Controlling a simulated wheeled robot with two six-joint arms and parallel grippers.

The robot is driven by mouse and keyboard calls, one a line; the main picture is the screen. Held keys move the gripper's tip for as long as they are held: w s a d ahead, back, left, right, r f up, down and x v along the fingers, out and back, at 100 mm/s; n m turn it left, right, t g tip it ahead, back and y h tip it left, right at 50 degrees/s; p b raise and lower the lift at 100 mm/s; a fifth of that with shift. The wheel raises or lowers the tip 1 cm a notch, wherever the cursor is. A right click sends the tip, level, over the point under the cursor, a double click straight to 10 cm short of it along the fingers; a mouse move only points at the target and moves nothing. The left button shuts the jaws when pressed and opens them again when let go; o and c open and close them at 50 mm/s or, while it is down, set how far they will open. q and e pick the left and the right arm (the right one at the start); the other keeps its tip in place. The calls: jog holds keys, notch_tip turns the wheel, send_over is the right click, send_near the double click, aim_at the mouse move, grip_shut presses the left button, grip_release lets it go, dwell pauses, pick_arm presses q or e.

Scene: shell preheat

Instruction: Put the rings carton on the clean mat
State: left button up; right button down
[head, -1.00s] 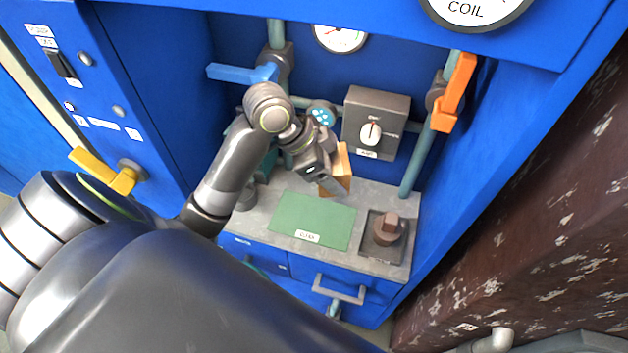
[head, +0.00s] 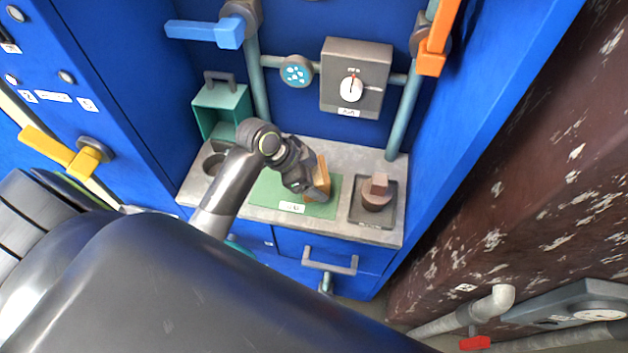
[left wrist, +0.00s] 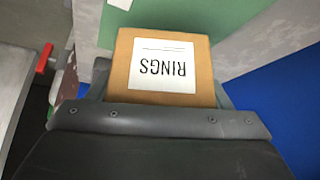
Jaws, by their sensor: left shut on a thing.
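The rings carton is an orange-brown box with a white label reading RINGS, seen close in the left wrist view (left wrist: 165,70). My left gripper (head: 318,190) is shut on the rings carton (head: 322,172), which it partly hides in the head view. The carton is over the right part of the clean mat (head: 265,193), a flat green sheet with a white label at its front edge. I cannot tell whether the carton touches the mat. The mat also shows behind the carton in the left wrist view (left wrist: 230,20). My right gripper is not in view.
A dark tray (head: 390,212) holding a brown block-topped piece (head: 375,195) stands right of the mat on the grey counter (head: 350,153). A green open box (head: 222,103) stands at the back left. A grey knob box (head: 357,60) and pipes are behind.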

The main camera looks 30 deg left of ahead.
pick_arm(q)
jog(key=shift+f, duration=0.95)
jog(key=shift+f, duration=0.1)
jog(key=o, duration=1)
jog(key=shift+r, duration=0.2)
jog(key=p+v, duration=0.1)
jog(key=v, duration=1.1)
jog(key=shift+f, duration=0.1)
